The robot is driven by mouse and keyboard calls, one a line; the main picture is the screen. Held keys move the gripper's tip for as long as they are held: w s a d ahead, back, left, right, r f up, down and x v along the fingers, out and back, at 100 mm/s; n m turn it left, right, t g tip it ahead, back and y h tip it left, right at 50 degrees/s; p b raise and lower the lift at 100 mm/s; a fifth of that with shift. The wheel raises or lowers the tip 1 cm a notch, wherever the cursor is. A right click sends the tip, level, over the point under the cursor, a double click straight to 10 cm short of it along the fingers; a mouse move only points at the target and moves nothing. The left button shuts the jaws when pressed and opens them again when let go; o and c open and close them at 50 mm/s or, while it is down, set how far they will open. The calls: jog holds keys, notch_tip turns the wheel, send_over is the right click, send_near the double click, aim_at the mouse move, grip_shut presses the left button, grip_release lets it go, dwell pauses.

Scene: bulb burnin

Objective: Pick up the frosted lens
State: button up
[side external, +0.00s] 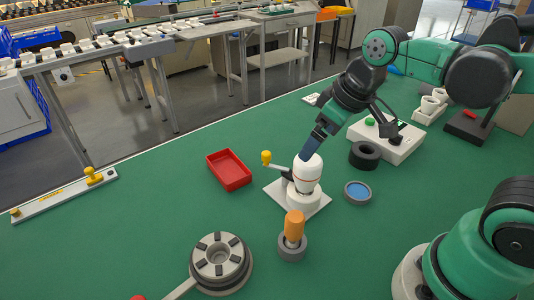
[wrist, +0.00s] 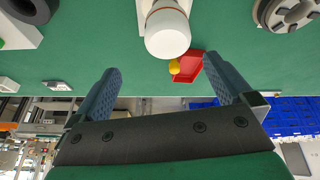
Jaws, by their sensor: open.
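The frosted lens (side external: 308,172) is a white rounded dome on top of a white body with a thin red-orange ring, upright in a fixture on a pale square base plate (side external: 318,206). It also shows in the wrist view (wrist: 168,38) at top centre. My gripper (side external: 313,147) is tilted down close to the top of the lens in the side view; whether it touches cannot be told. In the wrist view my gripper (wrist: 161,68) has its two blue fingers wide apart with nothing between them, and the lens lies beyond the fingertips.
A yellow-knobbed lever (side external: 267,158) stands left of the lens. A red tray (side external: 229,157), an orange-handled tool in a grey holder (side external: 292,246), a blue-centred round dish (side external: 357,191), a black ring (side external: 364,155) and a grey round fixture (side external: 219,260) surround it.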

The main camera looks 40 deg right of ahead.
aim_at(310, 161)
jog(key=shift+w+a+n+g, duration=0.2)
jog(key=shift+w+n+g, duration=0.05)
jog(key=shift+n+g, duration=0.75)
jog(key=shift+a+f+n+g, duration=0.1)
jog(key=shift+f+n+g, duration=0.15)
jog(key=shift+n+g, duration=0.2)
jog(key=shift+w+a+f, duration=0.1)
jog(key=shift+w+f, duration=0.1)
jog(key=shift+f, duration=1.1)
jog(key=shift+w+a+f, duration=0.1)
jog(key=shift+w+f, duration=0.05)
jog(key=shift+f, duration=1.15)
jog(key=c, duration=1.2)
jog(key=shift+r, duration=0.1)
jog(key=shift+c, duration=0.2)
notch_tip(310, 161, up, 24)
jog(key=shift+r, duration=0.15)
